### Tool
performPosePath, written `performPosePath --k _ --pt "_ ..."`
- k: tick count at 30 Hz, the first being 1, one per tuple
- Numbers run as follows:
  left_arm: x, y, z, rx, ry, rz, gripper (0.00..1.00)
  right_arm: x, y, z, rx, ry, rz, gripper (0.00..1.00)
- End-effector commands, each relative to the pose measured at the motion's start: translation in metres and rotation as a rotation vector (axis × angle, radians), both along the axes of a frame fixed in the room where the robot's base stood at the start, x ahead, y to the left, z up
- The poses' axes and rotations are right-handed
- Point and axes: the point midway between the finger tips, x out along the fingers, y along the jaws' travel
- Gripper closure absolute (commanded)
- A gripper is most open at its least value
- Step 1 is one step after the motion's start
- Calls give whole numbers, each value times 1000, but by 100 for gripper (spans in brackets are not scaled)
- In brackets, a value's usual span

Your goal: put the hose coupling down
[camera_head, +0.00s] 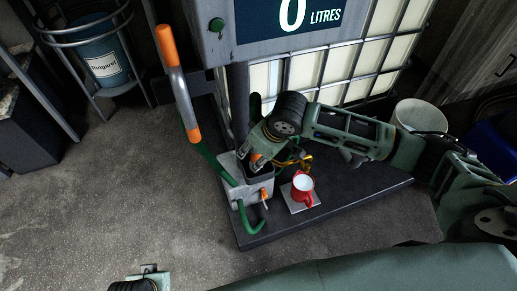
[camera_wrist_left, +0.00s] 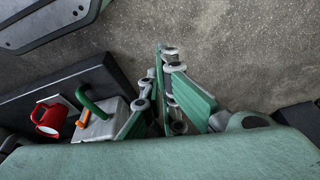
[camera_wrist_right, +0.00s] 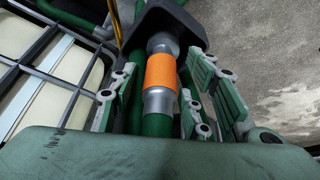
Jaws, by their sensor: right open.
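The hose coupling (camera_wrist_right: 160,72), a metal sleeve with an orange band on a green hose, stands between the fingers of my right gripper (camera_wrist_right: 164,88) in the right wrist view. The gripper is open, with gaps beside the coupling. The coupling's far end meets a dark block (camera_wrist_right: 152,18). In the head view my right gripper (camera_head: 262,150) is above the grey box on the platform and hides most of the coupling. My left gripper (camera_wrist_left: 166,60) has its fingertips together, with nothing seen between them; in the head view only part of it shows at the bottom edge.
A red mug (camera_head: 303,187) stands on a pale plate right of the grey valve box (camera_head: 231,172), which has an orange lever (camera_head: 264,198) and green spout (camera_head: 249,219). A pole with orange ends (camera_head: 179,85) rises left. Bare floor (camera_head: 110,190) lies left of the platform.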

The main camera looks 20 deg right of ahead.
Motion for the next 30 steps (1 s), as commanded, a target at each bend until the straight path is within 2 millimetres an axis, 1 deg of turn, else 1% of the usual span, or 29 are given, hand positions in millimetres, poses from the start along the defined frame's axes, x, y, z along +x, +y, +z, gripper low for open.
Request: performPosePath --k 2,3,4,8,15,19,24,30 --pt "0 0 -1 0 2 0 100 0 0 2 -1 -2 1 57" --pt "1 0 5 -1 -5 0 100 -1 -1 7 0 -1 0 57" --pt "2 0 3 -2 -8 1 100 -2 -2 10 0 -1 0 57" --pt "-2 1 -19 1 10 -1 100 -9 -5 30 1 -2 1 57" --pt "-16 2 -62 3 34 -5 100 -23 -15 75 -1 -3 -1 57" --pt "-24 3 -80 4 45 -7 100 -30 -19 95 -1 -3 -1 57" --pt "-32 4 -94 5 51 -9 100 -36 -21 110 1 -1 -1 57" --pt "-34 4 -100 5 53 -10 100 -39 -22 114 0 0 -1 57"
